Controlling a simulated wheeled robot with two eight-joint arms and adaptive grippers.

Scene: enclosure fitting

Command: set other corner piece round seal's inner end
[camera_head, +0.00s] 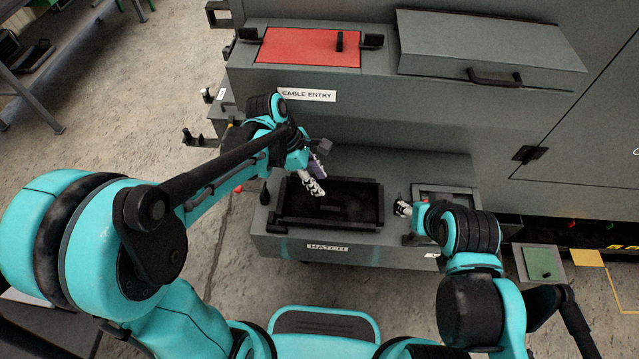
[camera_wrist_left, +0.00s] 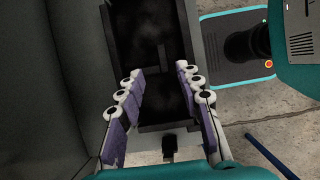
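No corner piece or seal can be made out for certain in either view. The open hatch (camera_head: 325,222) is a dark rectangular recess with a raised black rim, in the top of a low grey ledge. My left gripper (camera_head: 316,186) is over its left part, with its fingers pointing down. In the left wrist view the left gripper (camera_wrist_left: 158,74) is open, its purple, white-knobbed fingers apart with nothing seen between them. The dark recess lies beyond. My right gripper (camera_head: 402,208) is just right of the hatch rim; its fingertips are too small to read.
A smaller framed recess (camera_head: 447,193) lies right of the hatch, partly behind my right arm. A red panel (camera_head: 305,47) sits above the "CABLE ENTRY" label (camera_head: 306,94). A grey lidded box (camera_head: 490,45) with a black handle juts out at upper right. The floor at left is mostly clear.

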